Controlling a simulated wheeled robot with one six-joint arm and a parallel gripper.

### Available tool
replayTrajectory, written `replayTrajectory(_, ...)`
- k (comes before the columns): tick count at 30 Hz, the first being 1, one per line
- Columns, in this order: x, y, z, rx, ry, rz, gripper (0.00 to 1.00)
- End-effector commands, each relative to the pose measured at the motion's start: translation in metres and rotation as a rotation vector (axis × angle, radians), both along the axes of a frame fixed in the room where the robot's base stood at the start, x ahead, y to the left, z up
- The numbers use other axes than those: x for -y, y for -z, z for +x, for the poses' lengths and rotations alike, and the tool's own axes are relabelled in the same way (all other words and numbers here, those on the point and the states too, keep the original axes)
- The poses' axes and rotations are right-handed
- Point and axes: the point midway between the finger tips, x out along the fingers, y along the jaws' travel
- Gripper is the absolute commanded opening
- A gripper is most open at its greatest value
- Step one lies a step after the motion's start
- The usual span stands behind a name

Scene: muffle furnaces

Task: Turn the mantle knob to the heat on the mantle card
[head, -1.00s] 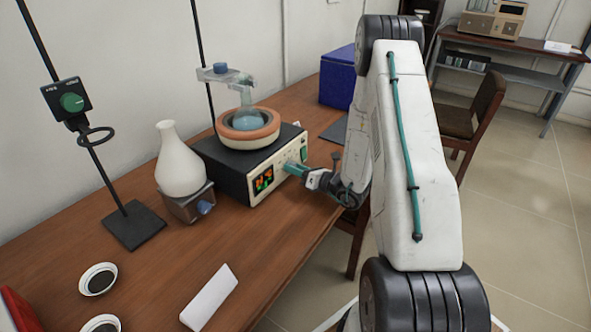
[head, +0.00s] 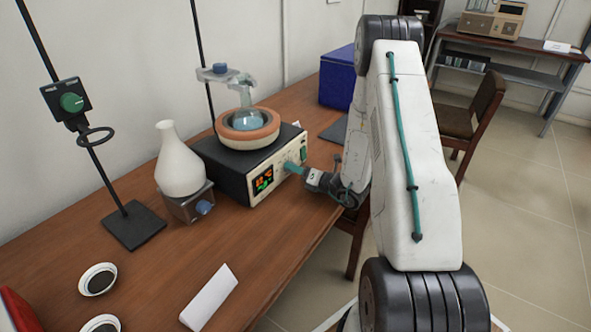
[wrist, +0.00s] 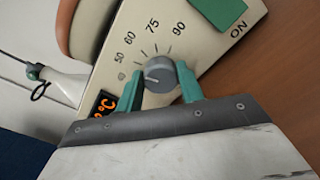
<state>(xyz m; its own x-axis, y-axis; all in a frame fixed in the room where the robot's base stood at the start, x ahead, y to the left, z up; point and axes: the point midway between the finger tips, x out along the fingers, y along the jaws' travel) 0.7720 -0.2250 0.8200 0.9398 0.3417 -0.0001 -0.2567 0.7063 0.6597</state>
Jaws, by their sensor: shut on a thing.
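The heating mantle (head: 225,170) is a black box with a cream front panel, and an orange ring on top holds a glass flask (head: 247,122). Its front has a lit display (head: 263,181) and a green switch marked ON, seen in the wrist view (wrist: 222,8). The mantle knob (wrist: 159,74) is grey and round, with a scale reading 50, 60, 75, 90 around it. My gripper (wrist: 161,85) has its two green fingers on either side of the knob, shut on it. In the head view my gripper (head: 291,168) hides most of the knob. The display's full reading is cut off in the wrist view.
A white flask (head: 180,160) stands on a small grey stirrer (head: 185,203) left of the mantle. A blank-looking white card (head: 209,298) and dishes (head: 98,279) lie nearer. A blue box (head: 338,78) stands behind.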

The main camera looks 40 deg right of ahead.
Motion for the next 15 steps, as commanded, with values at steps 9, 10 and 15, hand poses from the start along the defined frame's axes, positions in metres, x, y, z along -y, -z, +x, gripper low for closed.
replayTrajectory(9, -0.0006, 0.0003, 0.0000, -0.001, 0.001, 0.000, 0.59)
replayTrajectory(10, -0.0007, 0.0003, 0.0001, 0.000, 0.000, 0.000, 0.59)
replayTrajectory(15, 0.0027, 0.0002, -0.0065, -0.001, 0.002, 0.001, 0.59)
